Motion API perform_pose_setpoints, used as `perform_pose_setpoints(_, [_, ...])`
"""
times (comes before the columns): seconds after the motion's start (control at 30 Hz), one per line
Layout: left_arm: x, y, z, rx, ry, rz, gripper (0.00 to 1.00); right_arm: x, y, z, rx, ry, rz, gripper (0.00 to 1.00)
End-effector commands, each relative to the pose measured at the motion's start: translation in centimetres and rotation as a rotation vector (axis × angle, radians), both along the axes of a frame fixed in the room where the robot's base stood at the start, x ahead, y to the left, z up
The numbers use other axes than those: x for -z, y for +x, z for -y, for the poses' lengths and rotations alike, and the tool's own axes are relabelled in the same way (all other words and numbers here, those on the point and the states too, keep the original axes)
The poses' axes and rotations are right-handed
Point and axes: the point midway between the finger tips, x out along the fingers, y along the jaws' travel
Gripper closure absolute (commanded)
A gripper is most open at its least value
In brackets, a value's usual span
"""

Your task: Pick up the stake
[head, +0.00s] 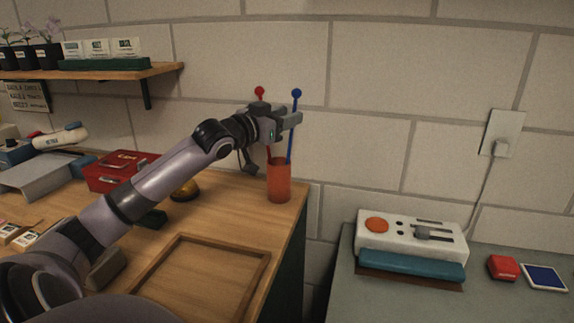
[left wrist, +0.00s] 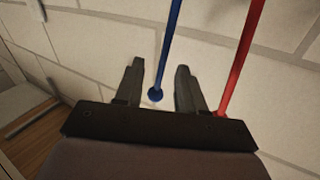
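A blue stake with a ball end (head: 296,93) and a red stake with a ball end (head: 259,92) stand in an orange-red cup (head: 279,182) near the far right corner of the wooden bench. My left gripper (head: 288,120) is above the cup at the upper part of the stakes. In the left wrist view my left gripper (left wrist: 160,65) is open. The blue stake (left wrist: 169,45) shows between its fingers, with gaps on both sides. My right gripper is not in view.
An empty wooden tray (head: 262,262) lies at the bench's front right. A shelf (head: 150,71) with pots is on the wall. A grey surface at right holds a white device (head: 412,237).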

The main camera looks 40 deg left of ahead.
Motion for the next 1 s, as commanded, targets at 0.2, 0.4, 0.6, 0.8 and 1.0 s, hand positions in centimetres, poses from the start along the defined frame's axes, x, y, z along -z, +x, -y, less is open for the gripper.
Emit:
perform_pose_setpoints(0.2, [-0.3,1.7,-0.2,-0.001,-0.003,0.001,0.61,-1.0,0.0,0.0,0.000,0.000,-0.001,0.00])
perform_pose_setpoints(0.4, [-0.1,3.8,-0.4,-0.001,-0.005,0.001,0.61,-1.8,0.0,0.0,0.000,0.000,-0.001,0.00])
perform_pose_setpoints(0.6, [0.1,4.9,-0.4,0.000,-0.002,0.000,0.61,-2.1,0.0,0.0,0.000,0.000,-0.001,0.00])
perform_pose_setpoints(0.8, [0.2,5.1,-0.4,0.000,0.000,0.000,0.61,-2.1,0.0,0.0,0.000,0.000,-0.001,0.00])
perform_pose_setpoints(1.0, [0.2,5.0,-0.4,0.000,0.000,-0.001,0.97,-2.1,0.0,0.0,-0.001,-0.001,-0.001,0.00])
